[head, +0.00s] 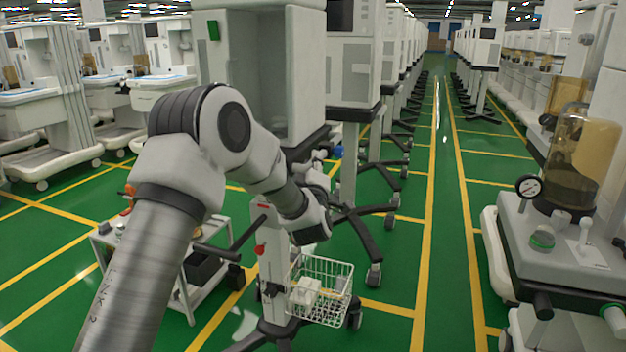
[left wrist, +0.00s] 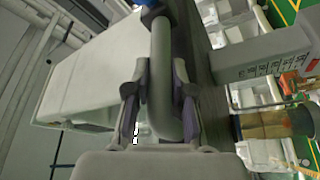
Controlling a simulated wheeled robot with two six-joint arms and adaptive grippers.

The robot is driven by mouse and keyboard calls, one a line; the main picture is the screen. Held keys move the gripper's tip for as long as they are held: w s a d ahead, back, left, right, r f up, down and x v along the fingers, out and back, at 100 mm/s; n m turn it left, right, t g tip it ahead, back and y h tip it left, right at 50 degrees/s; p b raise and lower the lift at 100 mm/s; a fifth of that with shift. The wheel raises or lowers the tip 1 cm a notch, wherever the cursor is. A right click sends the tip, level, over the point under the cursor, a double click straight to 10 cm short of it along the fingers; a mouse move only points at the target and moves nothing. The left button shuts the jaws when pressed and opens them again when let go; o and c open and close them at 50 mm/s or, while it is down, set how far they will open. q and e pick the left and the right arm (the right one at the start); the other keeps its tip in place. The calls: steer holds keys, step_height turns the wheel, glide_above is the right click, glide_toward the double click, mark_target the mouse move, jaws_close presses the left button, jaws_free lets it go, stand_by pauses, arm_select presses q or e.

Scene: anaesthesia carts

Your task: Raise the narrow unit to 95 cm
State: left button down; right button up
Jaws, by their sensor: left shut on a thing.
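The narrow unit (head: 305,70) is a tall grey-white cabinet with an open front, on a pale column (head: 272,245) over a dark castored base. A red knob (head: 260,250) is on the column. My left arm covers part of the unit. My left gripper (head: 320,158) is at the unit's lower right side, small and partly hidden by my wrist. In the left wrist view my left gripper (left wrist: 158,75) is shut on a grey curved handle (left wrist: 162,50), with a finger on each side. A white piece with printed scale marks (left wrist: 270,68) shows right of it. My right gripper is not in view.
A white wire basket (head: 322,292) hangs by the column. A low cart (head: 190,275) stands left of it. Another tall unit (head: 352,70) stands close behind on the right. A machine with a gauge (head: 528,187) is at the right. The green aisle (head: 455,200) is clear.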

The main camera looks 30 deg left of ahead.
arm_select(q)
step_height(320, 180, up, 2)
steer(key=shift+r, duration=0.15)
steer(key=shift+f, duration=0.3)
steer(key=c, duration=1.3)
jaws_free()
steer(key=shift+s+d, duration=0.1)
steer(key=v, duration=1.2)
